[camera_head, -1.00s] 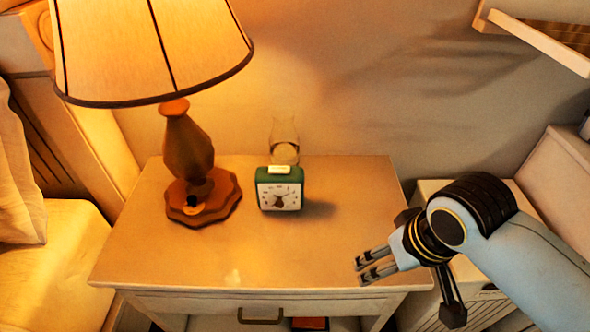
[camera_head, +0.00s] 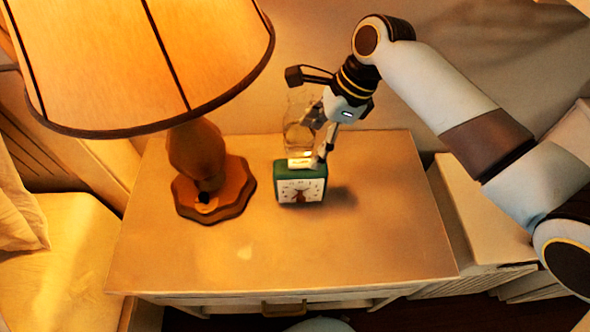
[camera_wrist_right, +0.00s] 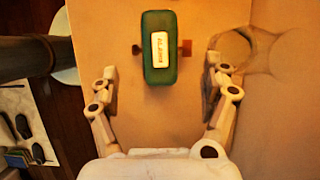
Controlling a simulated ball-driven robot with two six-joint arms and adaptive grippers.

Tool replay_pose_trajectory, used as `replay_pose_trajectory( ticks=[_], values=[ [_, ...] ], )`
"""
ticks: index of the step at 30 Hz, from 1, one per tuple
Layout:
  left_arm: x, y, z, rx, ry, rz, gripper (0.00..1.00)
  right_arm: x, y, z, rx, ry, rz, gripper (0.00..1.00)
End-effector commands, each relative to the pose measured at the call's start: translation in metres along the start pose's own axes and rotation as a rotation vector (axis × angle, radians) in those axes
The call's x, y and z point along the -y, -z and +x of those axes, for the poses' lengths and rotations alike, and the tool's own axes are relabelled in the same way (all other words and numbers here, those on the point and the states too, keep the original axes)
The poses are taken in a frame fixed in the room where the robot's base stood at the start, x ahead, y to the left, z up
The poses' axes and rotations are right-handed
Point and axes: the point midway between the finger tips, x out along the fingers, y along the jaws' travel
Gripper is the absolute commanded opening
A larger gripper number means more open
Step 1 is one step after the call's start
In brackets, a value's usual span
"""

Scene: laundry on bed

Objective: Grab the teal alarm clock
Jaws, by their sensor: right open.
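The teal alarm clock (camera_head: 301,186) stands upright on the nightstand, its white face toward the front and a pale button on top. In the right wrist view the clock (camera_wrist_right: 158,66) is seen from above, between and a little beyond the open fingers. My right gripper (camera_head: 318,163) is open and empty, just above and behind the clock in the head view. In the wrist view its two fingers (camera_wrist_right: 160,88) stand wide apart, one to each side, with no visible contact. My left gripper is not in view.
A lamp with a wooden base (camera_head: 238,192) and large shade (camera_head: 150,55) stands left of the clock. A clear glass vessel (camera_head: 297,135) is close behind the clock, near the right finger. The nightstand top (camera_head: 350,250) is clear in front and to the right.

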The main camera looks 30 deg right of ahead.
Motion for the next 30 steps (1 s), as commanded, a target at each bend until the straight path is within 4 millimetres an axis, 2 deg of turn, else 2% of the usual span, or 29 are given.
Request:
replay_pose_trajectory(
  ticks=[1, 3, 6, 7, 10, 15, 17, 21, 27, 30],
  values=[
    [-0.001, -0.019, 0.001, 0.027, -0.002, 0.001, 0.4, -0.001, -0.001, 0.011, 0.002, -0.004, 0.001, 0.81],
    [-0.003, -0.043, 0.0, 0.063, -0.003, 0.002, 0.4, 0.001, -0.001, 0.021, 0.002, -0.002, 0.0, 0.81],
    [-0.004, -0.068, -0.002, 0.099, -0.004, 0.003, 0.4, 0.001, -0.001, 0.031, 0.001, -0.001, -0.002, 0.81],
    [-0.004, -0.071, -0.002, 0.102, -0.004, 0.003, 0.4, 0.001, -0.001, 0.033, 0.001, -0.001, -0.002, 0.81],
    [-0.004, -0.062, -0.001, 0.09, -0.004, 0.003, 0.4, 0.001, 0.001, 0.041, 0.001, -0.001, -0.002, 0.81],
    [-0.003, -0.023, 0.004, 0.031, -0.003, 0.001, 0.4, 0.001, 0.007, 0.068, 0.0, -0.002, -0.003, 0.81],
    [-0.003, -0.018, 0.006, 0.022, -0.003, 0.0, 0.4, 0.001, 0.006, 0.077, 0.001, 0.0, -0.003, 0.81],
    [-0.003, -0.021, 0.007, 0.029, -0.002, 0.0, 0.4, 0.001, 0.007, 0.086, 0.0, 0.001, -0.004, 0.81],
    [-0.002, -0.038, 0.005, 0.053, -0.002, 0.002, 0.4, 0.001, 0.007, 0.086, 0.0, 0.001, -0.004, 0.81],
    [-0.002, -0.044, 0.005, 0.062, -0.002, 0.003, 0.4, 0.001, 0.007, 0.086, 0.0, 0.001, -0.004, 0.68]
  ],
)
